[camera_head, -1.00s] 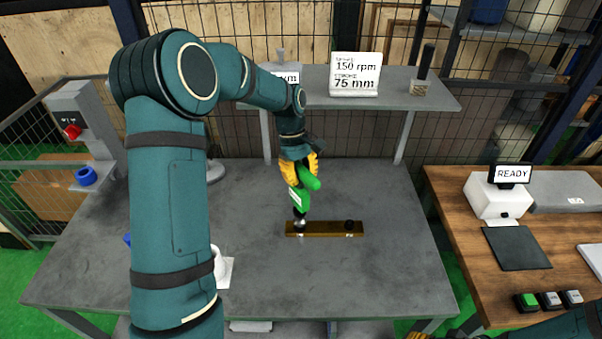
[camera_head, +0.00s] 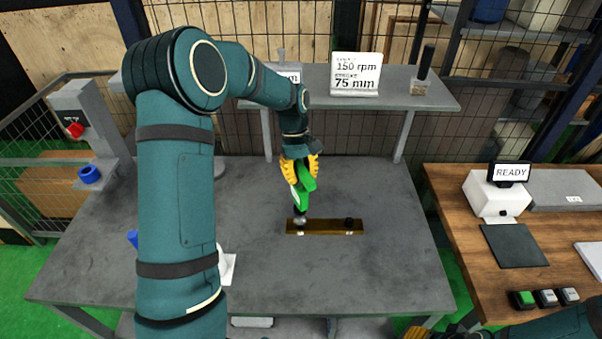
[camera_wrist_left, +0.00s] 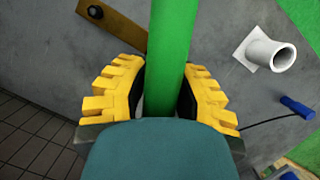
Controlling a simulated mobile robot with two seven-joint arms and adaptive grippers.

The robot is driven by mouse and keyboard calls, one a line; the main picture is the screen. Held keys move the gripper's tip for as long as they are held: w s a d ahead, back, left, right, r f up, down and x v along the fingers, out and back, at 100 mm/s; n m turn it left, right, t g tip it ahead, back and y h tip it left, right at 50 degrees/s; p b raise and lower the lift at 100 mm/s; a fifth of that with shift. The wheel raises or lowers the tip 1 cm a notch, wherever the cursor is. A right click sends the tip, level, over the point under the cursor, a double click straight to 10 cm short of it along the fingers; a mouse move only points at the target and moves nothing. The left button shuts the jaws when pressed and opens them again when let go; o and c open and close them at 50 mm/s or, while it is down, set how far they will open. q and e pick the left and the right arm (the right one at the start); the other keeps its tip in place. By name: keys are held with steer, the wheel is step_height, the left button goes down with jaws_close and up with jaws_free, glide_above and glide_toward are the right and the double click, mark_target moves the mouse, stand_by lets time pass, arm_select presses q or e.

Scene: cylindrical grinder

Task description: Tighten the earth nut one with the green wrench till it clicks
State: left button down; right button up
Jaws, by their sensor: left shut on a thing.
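My left gripper (camera_head: 304,178) is shut on the green wrench (camera_head: 307,188). In the left wrist view the green handle (camera_wrist_left: 170,60) runs between the yellow fingers (camera_wrist_left: 160,95). The wrench's dark lower end is at the left nut (camera_head: 300,221) on the brass earth bar (camera_head: 325,228); I cannot tell whether it is fully seated. A second, dark nut (camera_head: 349,223) stands at the bar's right end. The bar also shows in the left wrist view (camera_wrist_left: 118,27). The number labels are too small to read. Only a bit of my right gripper (camera_head: 418,332) shows at the bottom edge.
The bar lies on a grey table (camera_head: 260,280) with free room around it. A shelf (camera_head: 400,92) with signs stands behind. A wooden bench (camera_head: 455,235) stands right.

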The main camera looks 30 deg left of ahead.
mark_target(302, 167)
arm_select(q)
steer(key=shift+w+r+p, duration=0.1)
steer(key=shift+r+p, duration=0.35)
steer(key=shift+r, duration=0.15)
steer(key=shift+r+p, duration=1.4)
steer(key=shift+r, duration=0.55)
